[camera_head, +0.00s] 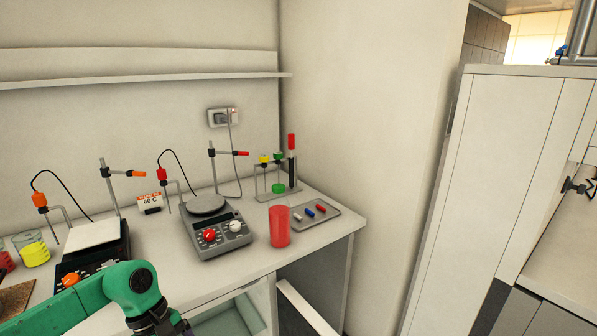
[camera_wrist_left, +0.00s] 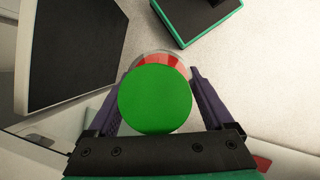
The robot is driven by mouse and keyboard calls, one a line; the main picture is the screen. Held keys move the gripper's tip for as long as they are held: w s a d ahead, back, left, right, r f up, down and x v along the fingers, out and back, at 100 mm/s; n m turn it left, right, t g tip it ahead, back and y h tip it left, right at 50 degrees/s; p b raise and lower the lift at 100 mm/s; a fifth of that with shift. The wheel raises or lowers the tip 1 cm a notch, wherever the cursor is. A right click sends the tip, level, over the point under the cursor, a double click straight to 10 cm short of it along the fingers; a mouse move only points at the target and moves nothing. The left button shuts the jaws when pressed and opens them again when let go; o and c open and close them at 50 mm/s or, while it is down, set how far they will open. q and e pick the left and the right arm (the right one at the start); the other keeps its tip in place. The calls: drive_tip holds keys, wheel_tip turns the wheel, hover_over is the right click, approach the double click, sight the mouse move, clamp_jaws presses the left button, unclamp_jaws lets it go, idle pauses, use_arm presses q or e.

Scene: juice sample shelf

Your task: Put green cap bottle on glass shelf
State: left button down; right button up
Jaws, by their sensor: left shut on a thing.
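My left gripper (camera_wrist_left: 160,72) is shut on a bottle with a round green cap (camera_wrist_left: 155,100) in the left wrist view. The cap faces the camera, and a bit of clear, red-filled body (camera_wrist_left: 160,59) shows beyond it. In the head view my green left arm enters at the bottom left; its fingers and the bottle are out of sight below the frame. A pale greenish, glass-like panel (camera_head: 240,318) shows below the counter's front edge; I cannot tell if it is the glass shelf. My right gripper is not in view.
The white counter (camera_head: 330,243) holds a hot plate (camera_head: 216,232), a red cylinder (camera_head: 279,226), a small grey tray (camera_head: 315,218) and a rack (camera_head: 278,193) with coloured caps. A white wall shelf (camera_head: 140,80) looks bare. A dark-topped block (camera_wrist_left: 195,15) shows in the wrist view.

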use_arm(q)
drive_tip(key=s+d+f+m+g+y, duration=0.2)
drive_tip(key=d+m, duration=0.4)
drive_tip(key=m, duration=0.6)
drive_tip(key=shift+s+d+f+y, duration=0.15)
drive_tip(key=shift+d+f+y, duration=0.15)
drive_tip(key=shift+f+y, duration=0.6)
